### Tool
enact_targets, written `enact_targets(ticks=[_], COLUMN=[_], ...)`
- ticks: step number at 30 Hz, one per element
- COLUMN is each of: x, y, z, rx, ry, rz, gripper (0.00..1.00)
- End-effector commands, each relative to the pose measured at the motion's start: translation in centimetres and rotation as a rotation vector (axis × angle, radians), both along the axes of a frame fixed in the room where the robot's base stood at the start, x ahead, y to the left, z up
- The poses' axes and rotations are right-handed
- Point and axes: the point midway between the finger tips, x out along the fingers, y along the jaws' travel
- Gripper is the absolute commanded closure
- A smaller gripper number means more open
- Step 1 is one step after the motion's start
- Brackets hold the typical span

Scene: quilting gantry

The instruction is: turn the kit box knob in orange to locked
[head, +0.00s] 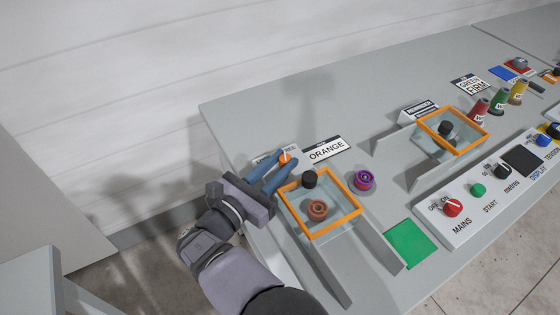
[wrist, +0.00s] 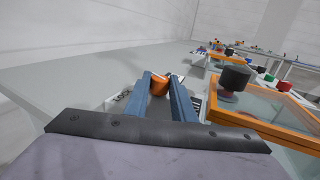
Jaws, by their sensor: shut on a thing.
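The orange knob (head: 285,157) sits on a small pale label plate behind the left box, left of the ORANGE sign (head: 326,150). It also shows in the wrist view (wrist: 159,85), between my two blue fingers. My gripper (head: 281,164) is shut on the knob, reaching in from the front left. The plate's lettering is partly covered by my fingers; only bits of words show at its ends. I cannot tell which word the knob points to. The kit box (head: 291,218) has an orange-rimmed clear lid with a black handle (head: 309,179).
A copper-coloured spool (head: 318,209) shows through the lid. A purple spool (head: 364,180) stands right of the box, and a green pad (head: 410,243) lies in front. A second orange-rimmed box (head: 481,134) and a control panel (head: 466,218) are further right. The bench's back left is clear.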

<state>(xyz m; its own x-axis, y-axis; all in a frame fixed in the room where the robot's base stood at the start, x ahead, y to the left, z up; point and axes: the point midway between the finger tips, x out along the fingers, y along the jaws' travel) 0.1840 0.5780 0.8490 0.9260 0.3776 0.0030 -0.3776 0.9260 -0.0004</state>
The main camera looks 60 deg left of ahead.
Motion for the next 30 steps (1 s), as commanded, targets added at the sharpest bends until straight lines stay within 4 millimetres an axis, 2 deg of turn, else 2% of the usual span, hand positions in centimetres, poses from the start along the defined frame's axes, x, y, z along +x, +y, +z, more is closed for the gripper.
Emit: enact_targets(ticks=[14,15,16,30], x=[0.01,0.02,0.02,0.05], y=[-0.06,-0.07,-0.07,-0.14], z=[0.18,0.18,0.17,-0.04], rx=[0.002,0.002,0.002,-0.001], ry=[0.002,0.002,0.002,0.002], rz=[0.046,0.046,0.045,0.037], gripper=[1.0,0.68,0.6,0.59])
